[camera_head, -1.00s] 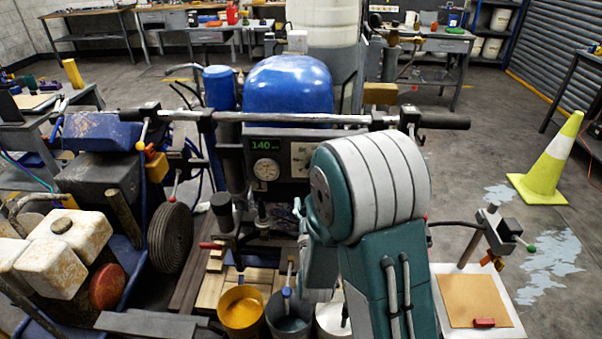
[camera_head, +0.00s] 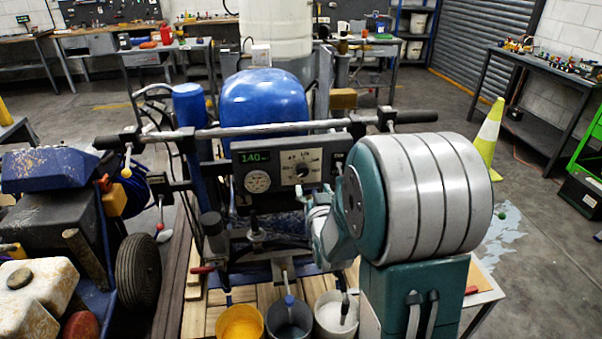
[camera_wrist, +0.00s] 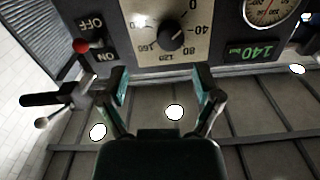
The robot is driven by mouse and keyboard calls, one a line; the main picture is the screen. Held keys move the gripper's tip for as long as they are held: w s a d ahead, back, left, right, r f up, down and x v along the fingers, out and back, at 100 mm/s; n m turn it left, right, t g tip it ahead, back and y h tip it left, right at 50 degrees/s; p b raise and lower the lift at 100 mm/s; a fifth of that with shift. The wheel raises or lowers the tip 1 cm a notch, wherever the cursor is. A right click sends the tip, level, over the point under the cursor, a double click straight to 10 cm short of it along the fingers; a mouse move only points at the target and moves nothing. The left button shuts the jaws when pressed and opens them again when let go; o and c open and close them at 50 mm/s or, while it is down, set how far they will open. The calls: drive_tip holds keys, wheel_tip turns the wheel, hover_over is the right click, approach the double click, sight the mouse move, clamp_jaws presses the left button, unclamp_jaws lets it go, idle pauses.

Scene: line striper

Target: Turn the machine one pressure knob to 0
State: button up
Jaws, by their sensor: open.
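The pressure knob is a black round knob (camera_head: 302,169) on a pale scale plate on the dark control panel (camera_head: 277,201), right of a green display reading 140 and a round gauge (camera_head: 258,181). The wrist view shows the knob (camera_wrist: 172,38) close up, with the panel turned upside down and scale numbers from 0 to 160 around it. The knob's exact pointer setting is hard to read. My gripper (camera_wrist: 167,86) is open and empty, its two teal fingers spread below the knob in that picture and apart from it.
A red-tipped ON/OFF switch (camera_wrist: 82,46) sits beside the scale plate. A long handlebar (camera_head: 270,129) runs above the panel. Paint buckets, one yellow (camera_head: 239,325), stand below. A blue tank (camera_head: 263,98) is behind. Open floor lies right, near a yellow-white cone (camera_head: 487,143).

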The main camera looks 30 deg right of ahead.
sight(302, 173)
drive_tip(key=w, duration=0.7)
drive_tip(key=shift+w+a+r, duration=0.1)
drive_tip(key=shift+w+a, duration=0.05)
drive_tip(key=shift+a, duration=0.05)
drive_tip(key=shift+w+d, duration=0.1)
drive_tip(key=shift+d, duration=0.85)
drive_tip(key=c, duration=0.7)
drive_tip(key=shift+a, duration=0.25)
clamp_jaws()
drive_tip(key=shift+a, duration=0.2)
